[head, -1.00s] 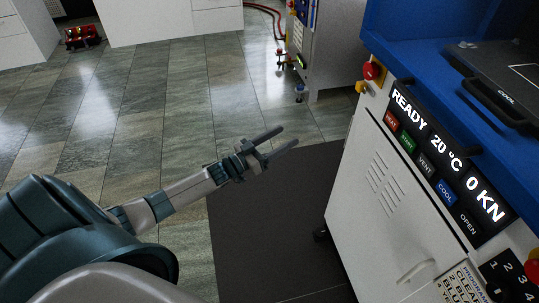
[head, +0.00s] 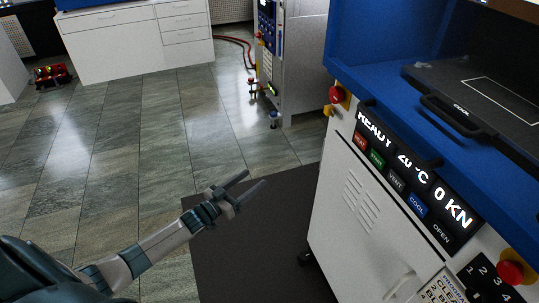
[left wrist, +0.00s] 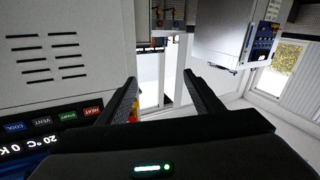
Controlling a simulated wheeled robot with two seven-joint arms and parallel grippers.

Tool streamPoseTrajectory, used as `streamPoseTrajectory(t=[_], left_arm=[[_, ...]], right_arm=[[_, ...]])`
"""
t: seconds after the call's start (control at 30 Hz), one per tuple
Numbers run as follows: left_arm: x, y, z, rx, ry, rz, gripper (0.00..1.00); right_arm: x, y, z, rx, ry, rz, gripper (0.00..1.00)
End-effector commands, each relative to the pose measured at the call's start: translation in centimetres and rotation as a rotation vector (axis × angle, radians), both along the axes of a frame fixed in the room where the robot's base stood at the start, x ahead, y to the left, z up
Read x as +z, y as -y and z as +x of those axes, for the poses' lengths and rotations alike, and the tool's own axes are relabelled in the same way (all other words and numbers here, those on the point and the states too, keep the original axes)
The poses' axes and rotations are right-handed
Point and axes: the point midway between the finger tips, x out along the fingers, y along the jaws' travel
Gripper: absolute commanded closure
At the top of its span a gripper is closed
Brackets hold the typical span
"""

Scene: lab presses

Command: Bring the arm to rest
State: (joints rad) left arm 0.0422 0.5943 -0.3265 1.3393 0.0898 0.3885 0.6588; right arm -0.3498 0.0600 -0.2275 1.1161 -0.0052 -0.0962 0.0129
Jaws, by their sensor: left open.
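My left gripper (head: 243,187) is open and empty. In the head view it is low at centre-left, over the dark floor mat and left of the white press body, apart from it. Its two fingers also show in the left wrist view (left wrist: 160,90), spread with nothing between them. My left arm reaches in from the lower left. My right gripper is in neither view.
The blue and white press (head: 350,190) stands at right. Its panel (head: 415,185) reads READY, 20 °C, 0 KN. A dark mat (head: 240,255) lies beside it. Behind are a grey machine (head: 305,70) and white drawers (head: 140,40).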

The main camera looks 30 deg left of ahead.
Motion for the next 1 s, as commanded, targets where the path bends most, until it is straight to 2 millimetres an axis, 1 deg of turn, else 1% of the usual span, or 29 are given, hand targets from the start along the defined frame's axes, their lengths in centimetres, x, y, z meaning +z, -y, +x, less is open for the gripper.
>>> streamPoseTrajectory(t=[0.17,0.27,0.37,0.43,0.47,0.57,0.6,0.67,0.7,0.77,0.8,0.87,0.9,0.97,1.0], left_arm=[[-0.1,0.0,0.0,0.0,-0.001,0.0,0.4],[-0.7,0.1,-0.2,0.006,-0.012,0.004,0.4],[-2.6,0.1,-0.8,0.022,-0.041,0.016,0.4],[-4.6,0.3,-1.6,0.039,-0.074,0.031,0.4],[-5.7,0.4,-2.0,0.049,-0.093,0.04,0.4],[-10.1,0.8,-4.0,0.081,-0.168,0.077,0.4],[-12.1,1.1,-5.0,0.093,-0.203,0.092,0.4],[-15.2,1.6,-6.8,0.11,-0.261,0.122,0.4],[-17.4,1.9,-8.1,0.121,-0.303,0.14,0.4],[-20.4,2.5,-10.3,0.133,-0.365,0.169,0.4],[-22.4,3.0,-11.8,0.138,-0.405,0.187,0.4],[-25.3,3.8,-14.3,0.143,-0.467,0.216,0.4],[-27.1,4.3,-16.0,0.145,-0.509,0.234,0.4],[-29.7,5.3,-18.6,0.143,-0.57,0.263,0.4],[-31.3,5.9,-20.5,0.141,-0.612,0.279,0.4]], right_arm=[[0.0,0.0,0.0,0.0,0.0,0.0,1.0],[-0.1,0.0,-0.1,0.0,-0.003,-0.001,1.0],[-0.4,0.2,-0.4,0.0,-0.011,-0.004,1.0],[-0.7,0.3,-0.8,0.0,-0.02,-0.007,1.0],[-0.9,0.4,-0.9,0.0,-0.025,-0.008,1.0],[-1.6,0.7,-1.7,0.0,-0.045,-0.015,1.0],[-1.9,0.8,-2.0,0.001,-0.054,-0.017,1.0],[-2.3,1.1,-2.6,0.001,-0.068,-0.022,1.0],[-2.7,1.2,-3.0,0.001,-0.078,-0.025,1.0],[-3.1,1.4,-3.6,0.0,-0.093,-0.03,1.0],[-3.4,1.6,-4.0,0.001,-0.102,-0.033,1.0],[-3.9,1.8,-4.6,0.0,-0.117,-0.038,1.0],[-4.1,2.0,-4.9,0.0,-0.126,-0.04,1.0],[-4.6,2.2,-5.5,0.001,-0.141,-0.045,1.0],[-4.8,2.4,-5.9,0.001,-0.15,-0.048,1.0]])
